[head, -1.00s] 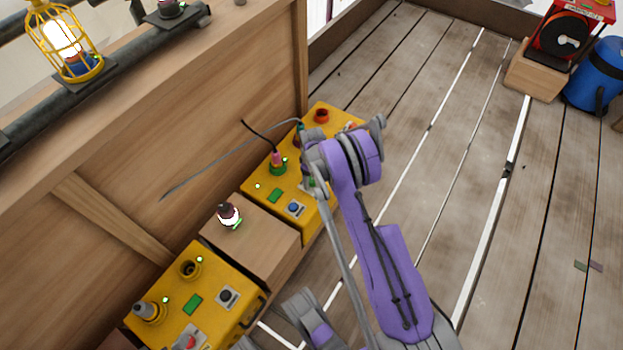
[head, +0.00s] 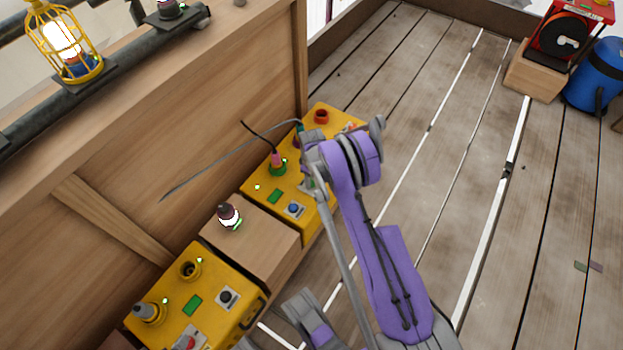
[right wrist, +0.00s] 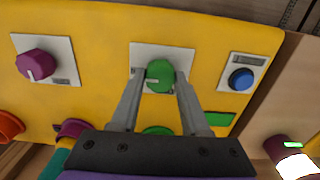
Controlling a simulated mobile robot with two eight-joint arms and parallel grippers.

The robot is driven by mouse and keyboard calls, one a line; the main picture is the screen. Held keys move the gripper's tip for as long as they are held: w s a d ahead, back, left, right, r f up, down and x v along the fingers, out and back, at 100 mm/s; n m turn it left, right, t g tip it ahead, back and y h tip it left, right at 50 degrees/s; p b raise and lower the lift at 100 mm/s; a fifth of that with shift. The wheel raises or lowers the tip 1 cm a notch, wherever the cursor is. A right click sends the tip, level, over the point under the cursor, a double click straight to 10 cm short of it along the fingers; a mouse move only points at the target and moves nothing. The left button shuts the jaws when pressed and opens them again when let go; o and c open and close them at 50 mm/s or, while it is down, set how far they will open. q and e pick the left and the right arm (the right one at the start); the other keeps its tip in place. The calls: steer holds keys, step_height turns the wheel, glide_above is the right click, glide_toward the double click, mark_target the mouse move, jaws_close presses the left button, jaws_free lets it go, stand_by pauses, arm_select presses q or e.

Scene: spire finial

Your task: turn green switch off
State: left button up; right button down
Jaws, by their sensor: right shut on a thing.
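The green switch (right wrist: 160,74) is a round knob on a white plate on the yellow box. Its pale mark lies roughly level, toward the left in the right wrist view. My right gripper (right wrist: 159,84) has one finger on each side of the knob and is shut on it. In the head view the yellow box (head: 262,190) stands against the wooden wall, and my purple right arm hides the green switch and most of the gripper.
The same box carries a purple knob (right wrist: 36,65), a blue button (right wrist: 241,79) and a green-ringed plug with a cable (head: 278,165). A second yellow box (head: 215,262) stands nearer. A lit lamp (head: 229,216) sits between them.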

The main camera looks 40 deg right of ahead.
steer(key=n+p, duration=0.1)
steer(key=n, duration=0.7)
steer(key=shift+p, duration=0.4)
steer(key=n, duration=0.9)
steer(key=shift+n+p, duration=0.3)
steer(key=shift+c, duration=1.9)
jaws_free()
steer(key=shift+r, duration=0.1)
